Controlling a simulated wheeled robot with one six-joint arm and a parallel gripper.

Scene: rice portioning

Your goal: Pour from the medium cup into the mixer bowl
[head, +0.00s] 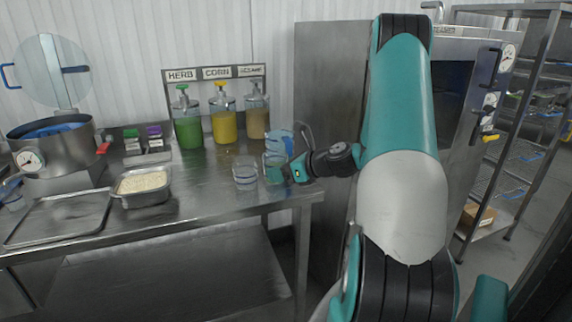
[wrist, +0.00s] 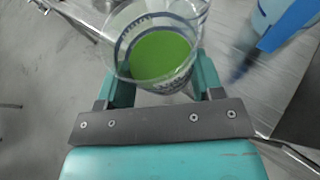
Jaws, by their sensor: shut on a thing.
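My gripper (head: 280,172) is shut on a clear cup, which I take to be the medium cup (head: 271,163), at the right end of the steel table. In the wrist view the cup (wrist: 125,70) sits between the fingers (wrist: 158,85) with bright green liquid inside. In the head view it looks about upright; I cannot tell whether it touches the table. A large steel pot (head: 70,152) with a dial and blue inside stands at the far left, probably the mixer bowl. My gripper is far to its right.
Another clear cup (head: 245,178) stands just left of the held one. A blue-marked jug (head: 285,132) is behind it. Herb (head: 188,133), corn (head: 223,128) and a third dispenser stand at the back. A rice pan (head: 143,202) and a flat tray (head: 35,232) lie left.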

